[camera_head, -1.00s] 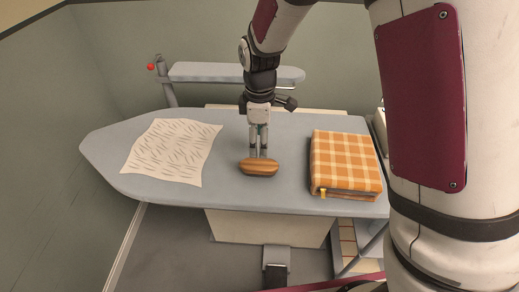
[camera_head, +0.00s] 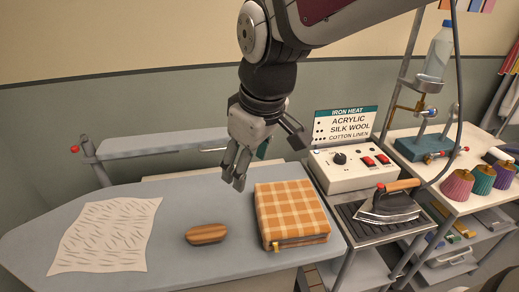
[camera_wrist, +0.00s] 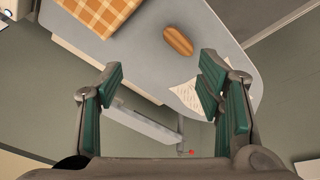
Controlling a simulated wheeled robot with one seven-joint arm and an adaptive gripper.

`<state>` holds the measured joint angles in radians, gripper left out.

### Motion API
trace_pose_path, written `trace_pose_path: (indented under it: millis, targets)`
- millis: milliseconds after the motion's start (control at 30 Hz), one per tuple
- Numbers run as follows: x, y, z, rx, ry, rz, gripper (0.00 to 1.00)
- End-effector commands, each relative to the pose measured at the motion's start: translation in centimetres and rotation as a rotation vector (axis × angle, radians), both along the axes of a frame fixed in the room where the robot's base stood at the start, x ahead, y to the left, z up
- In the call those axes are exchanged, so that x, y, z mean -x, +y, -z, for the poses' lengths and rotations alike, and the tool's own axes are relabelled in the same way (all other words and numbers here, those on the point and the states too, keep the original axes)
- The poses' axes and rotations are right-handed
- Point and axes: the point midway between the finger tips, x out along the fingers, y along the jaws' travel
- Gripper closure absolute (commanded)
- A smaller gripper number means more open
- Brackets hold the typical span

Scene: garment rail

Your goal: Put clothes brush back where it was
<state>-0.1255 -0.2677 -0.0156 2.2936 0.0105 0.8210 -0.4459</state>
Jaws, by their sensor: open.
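The clothes brush (camera_head: 206,233), a brown wooden oval, lies on the grey ironing board (camera_head: 180,269) between the sheet of paper and the checked cloth. It also shows in the wrist view (camera_wrist: 178,41), beyond the fingertips and apart from them. My gripper (camera_head: 237,184) is empty and raised above the board, behind and a little right of the brush. In the wrist view its two green-padded fingers (camera_wrist: 161,82) are spread wide with nothing between them.
An orange checked folded cloth (camera_head: 291,213) lies right of the brush, a patterned paper sheet (camera_head: 106,234) left. A small sleeve board (camera_head: 160,142) stands behind. At right are a control box (camera_head: 345,169), an iron (camera_head: 391,203) and thread cones (camera_head: 481,180).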

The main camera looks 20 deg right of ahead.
Motion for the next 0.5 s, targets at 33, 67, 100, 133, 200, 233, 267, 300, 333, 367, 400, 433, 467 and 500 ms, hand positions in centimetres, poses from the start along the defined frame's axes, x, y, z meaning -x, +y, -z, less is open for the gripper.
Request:
trace_pose_path:
  millis: [33, 67, 100, 133, 200, 233, 267, 300, 333, 367, 400, 433, 467, 500]
  targets:
    - [1.6, -0.8, -1.1, -0.019, -0.032, 0.069, 0.39]
    - [2.4, -1.1, -1.6, -0.031, -0.046, 0.111, 0.39]
    - [3.6, -1.6, -2.1, -0.047, -0.065, 0.166, 0.39]
    - [4.4, -1.9, -2.5, -0.06, -0.079, 0.205, 0.39]
    - [6.3, -2.5, -3.0, -0.088, -0.108, 0.293, 0.39]
    - [7.0, -2.8, -3.2, -0.099, -0.12, 0.327, 0.39]
    - [7.6, -2.9, -3.4, -0.11, -0.132, 0.359, 0.39]
    - [8.4, -3.2, -3.5, -0.123, -0.145, 0.397, 0.39]
    - [8.9, -3.3, -3.6, -0.132, -0.153, 0.422, 0.39]
    - [9.4, -3.4, -3.6, -0.139, -0.16, 0.444, 0.39]
    - [9.9, -3.6, -3.6, -0.149, -0.167, 0.469, 0.39]
    - [10.1, -3.7, -3.7, -0.154, -0.172, 0.483, 0.39]
    - [10.4, -3.7, -3.7, -0.158, -0.176, 0.496, 0.39]
    - [10.6, -3.8, -3.7, -0.164, -0.181, 0.508, 0.39]
